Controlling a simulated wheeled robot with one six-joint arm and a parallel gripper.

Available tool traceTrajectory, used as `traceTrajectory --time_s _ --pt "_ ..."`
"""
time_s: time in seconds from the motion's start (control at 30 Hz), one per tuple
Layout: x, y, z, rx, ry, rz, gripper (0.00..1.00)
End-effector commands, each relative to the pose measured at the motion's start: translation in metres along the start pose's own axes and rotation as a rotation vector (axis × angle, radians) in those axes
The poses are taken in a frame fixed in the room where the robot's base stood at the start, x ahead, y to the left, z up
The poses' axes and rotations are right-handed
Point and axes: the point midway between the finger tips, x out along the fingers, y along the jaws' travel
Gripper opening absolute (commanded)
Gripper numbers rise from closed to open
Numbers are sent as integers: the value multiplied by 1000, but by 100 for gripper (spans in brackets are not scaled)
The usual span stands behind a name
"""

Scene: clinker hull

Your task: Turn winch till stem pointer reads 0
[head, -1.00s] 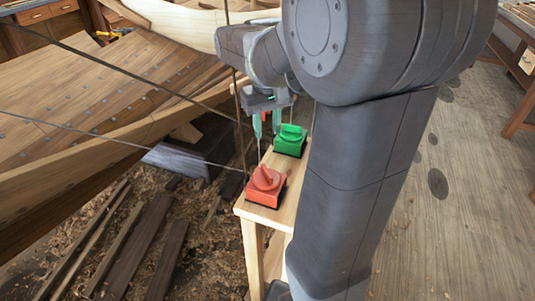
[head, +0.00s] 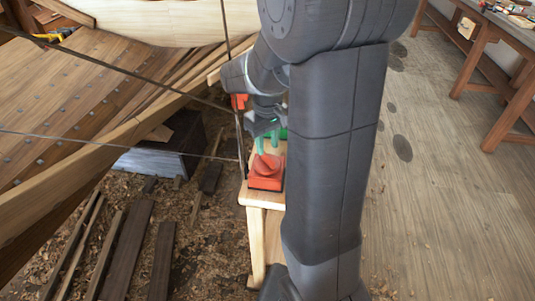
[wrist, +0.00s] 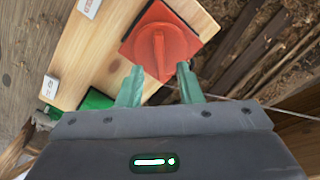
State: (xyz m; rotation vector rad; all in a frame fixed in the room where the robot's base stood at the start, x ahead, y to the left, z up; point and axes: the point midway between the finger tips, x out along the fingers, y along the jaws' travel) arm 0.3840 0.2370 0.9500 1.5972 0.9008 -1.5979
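A red block with a raised red knob (head: 266,172) sits on the wooden stand (head: 256,200); the knob's ridge also shows in the wrist view (wrist: 158,52). A green block (head: 283,133) stands behind it, mostly hidden by my arm; its edge shows in the wrist view (wrist: 95,99). My gripper (head: 267,147) is just above and behind the red knob, green fingers pointing down. In the wrist view my gripper (wrist: 160,69) is open and empty, with the ridge ahead between its fingertips. I cannot make out a stem pointer or its reading.
A wooden hull (head: 60,110) fills the left, with thin dark lines crossing in front of it. Loose planks (head: 125,250) lie on the shavings-covered ground. A workbench (head: 500,60) stands at the right; the floor before it is clear.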

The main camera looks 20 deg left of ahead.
Motion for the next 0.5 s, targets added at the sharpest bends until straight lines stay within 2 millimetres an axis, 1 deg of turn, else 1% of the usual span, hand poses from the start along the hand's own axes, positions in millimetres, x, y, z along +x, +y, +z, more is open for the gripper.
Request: traceTrajectory --time_s 0.03,0.2,0.33,0.5 --pt "11 0 1 0 -5 -1 33" --pt "33 0 0 0 -3 -1 33" --pt "40 0 0 0 -1 0 33" --pt "43 0 0 0 1 0 33"
